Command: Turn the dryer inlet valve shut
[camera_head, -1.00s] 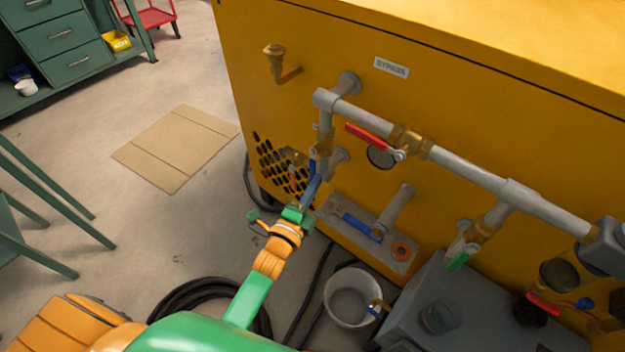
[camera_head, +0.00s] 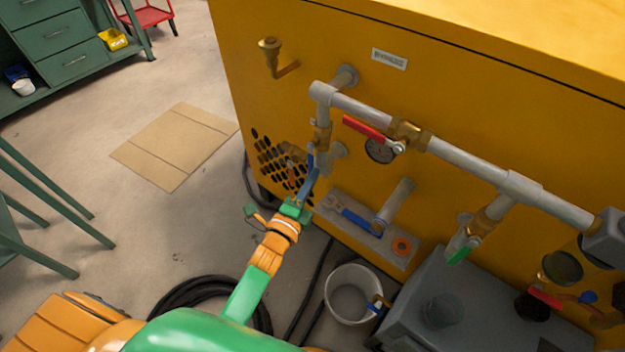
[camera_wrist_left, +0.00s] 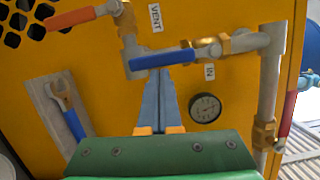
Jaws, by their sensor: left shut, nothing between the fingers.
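The valve by the IN label (camera_wrist_left: 209,72) has a brass body (camera_wrist_left: 212,47) and a blue lever (camera_wrist_left: 163,58). The lever lies roughly in line with its grey pipe in the left wrist view. In the head view the blue lever (camera_head: 310,158) hangs below the brass body (camera_head: 321,138), partly hidden by my fingers. My left gripper (camera_head: 312,176) is shut and empty. In the left wrist view its fingertips (camera_wrist_left: 158,72) are right by the lever's underside; I cannot tell whether they touch it.
A red-handled valve (camera_head: 365,130) sits on the bypass pipe (camera_head: 465,167), near a gauge (camera_wrist_left: 205,108). An orange lever (camera_wrist_left: 70,17) is by the VENT label (camera_wrist_left: 155,18). Below are a plate with a blue-handled wrench (camera_head: 358,221), a white bucket (camera_head: 336,312) and black hose (camera_head: 185,295).

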